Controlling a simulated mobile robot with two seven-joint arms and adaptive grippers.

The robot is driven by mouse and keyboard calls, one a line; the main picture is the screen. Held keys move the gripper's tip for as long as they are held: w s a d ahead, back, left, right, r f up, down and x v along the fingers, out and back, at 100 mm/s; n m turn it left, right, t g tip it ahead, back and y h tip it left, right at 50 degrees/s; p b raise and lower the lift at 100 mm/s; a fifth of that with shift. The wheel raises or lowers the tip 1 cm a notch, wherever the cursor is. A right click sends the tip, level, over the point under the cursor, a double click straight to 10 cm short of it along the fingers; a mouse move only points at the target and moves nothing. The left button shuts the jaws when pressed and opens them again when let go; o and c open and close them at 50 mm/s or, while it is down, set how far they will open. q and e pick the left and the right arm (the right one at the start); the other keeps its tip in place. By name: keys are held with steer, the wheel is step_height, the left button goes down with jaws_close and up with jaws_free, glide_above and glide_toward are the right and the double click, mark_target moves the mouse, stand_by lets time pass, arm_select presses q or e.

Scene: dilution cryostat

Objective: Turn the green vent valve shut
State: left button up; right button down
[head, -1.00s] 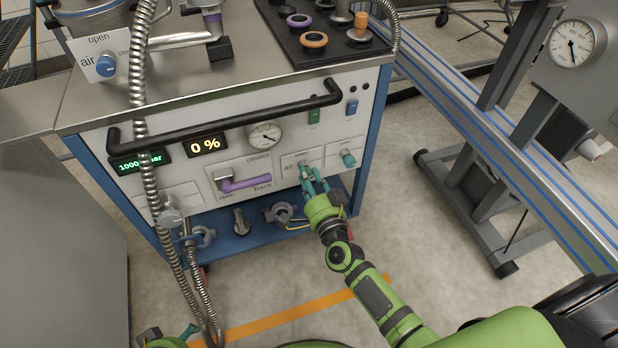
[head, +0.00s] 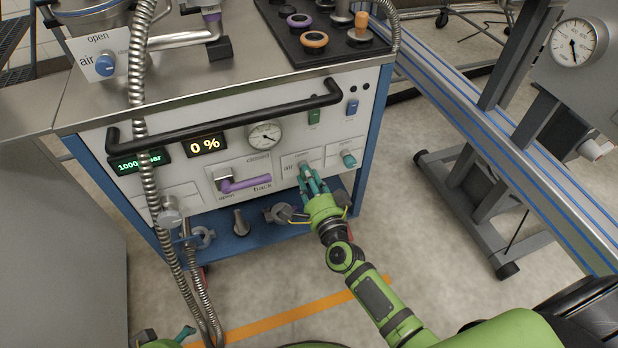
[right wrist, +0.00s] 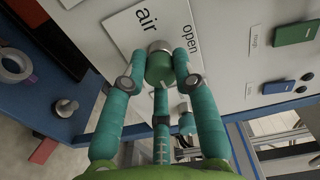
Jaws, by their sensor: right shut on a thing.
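The green vent valve knob (right wrist: 160,70) stands out from a white plate lettered "air" and "open" in the right wrist view. A pale mark shows on its lower edge. My right gripper (right wrist: 161,75) is shut on it, with teal fingers on both sides and one below. In the head view my right gripper (head: 309,178) is at the "air" plate on the cart front, and its fingers hide most of the knob. Part of my left gripper (head: 186,332) shows at the bottom left, away from the cart; its jaw state is unclear.
A teal knob (head: 348,159) sits just right of the gripper. A purple lever (head: 245,184) is to the left, and a black handle bar (head: 225,117) crosses above. A steel hose (head: 150,190) hangs at the left.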

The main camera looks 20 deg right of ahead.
steer(key=c, duration=1)
jaws_free()
steer(key=shift+r, duration=0.1)
steer(key=s, duration=1.2)
steer(key=shift+d, duration=0.2)
